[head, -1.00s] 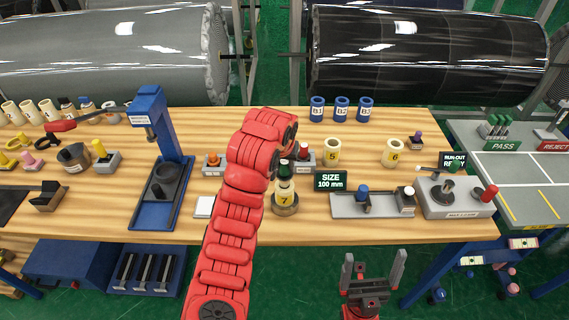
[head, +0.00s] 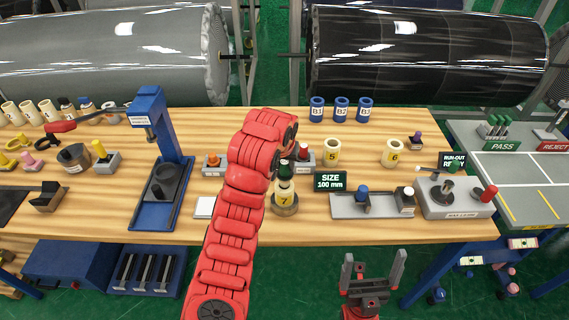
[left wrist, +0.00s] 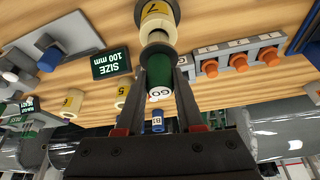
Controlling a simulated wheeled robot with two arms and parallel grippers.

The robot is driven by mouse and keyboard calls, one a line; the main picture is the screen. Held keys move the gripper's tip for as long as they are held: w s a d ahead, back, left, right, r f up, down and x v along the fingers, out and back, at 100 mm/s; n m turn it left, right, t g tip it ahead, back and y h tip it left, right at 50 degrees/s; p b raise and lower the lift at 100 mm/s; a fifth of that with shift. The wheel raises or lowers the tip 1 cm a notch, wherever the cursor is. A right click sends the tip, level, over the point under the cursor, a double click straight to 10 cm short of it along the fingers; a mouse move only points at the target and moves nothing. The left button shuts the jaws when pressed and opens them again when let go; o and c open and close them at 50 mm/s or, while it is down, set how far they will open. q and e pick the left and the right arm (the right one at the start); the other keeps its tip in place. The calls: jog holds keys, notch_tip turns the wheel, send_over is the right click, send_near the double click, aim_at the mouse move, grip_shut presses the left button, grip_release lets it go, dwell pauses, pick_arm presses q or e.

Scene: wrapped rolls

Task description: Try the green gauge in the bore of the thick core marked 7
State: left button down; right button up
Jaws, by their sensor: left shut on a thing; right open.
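The thick core marked 7 (head: 285,199) stands upright in a round holder near the front of the bench. It also shows at the top of the left wrist view (left wrist: 157,27). My left gripper (left wrist: 164,68) is shut on the green gauge (left wrist: 157,82), whose white end reads GO. The gauge is lined up with the mouth of the core, its far end at the rim. I cannot tell how deep it sits in the bore. In the head view my red left arm partly hides the grip. My right gripper (head: 373,267) is open and empty in front of the bench.
Cores marked 5 (head: 332,151) and 6 (head: 394,153) stand to the right. A size sign (head: 330,182) reading 100 mm stands close right of core 7. A grey tray (head: 336,207) and a run-out station (head: 458,208) lie further right. A blue press (head: 150,120) stands left.

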pick_arm(q)
jog(key=shift+f, duration=0.4)
dwell(1.9)
jog(key=shift+r, duration=0.15)
jog(key=shift+r+p, duration=1.9)
jog(key=shift+r, duration=0.05)
jog(key=shift+f, duration=0.1)
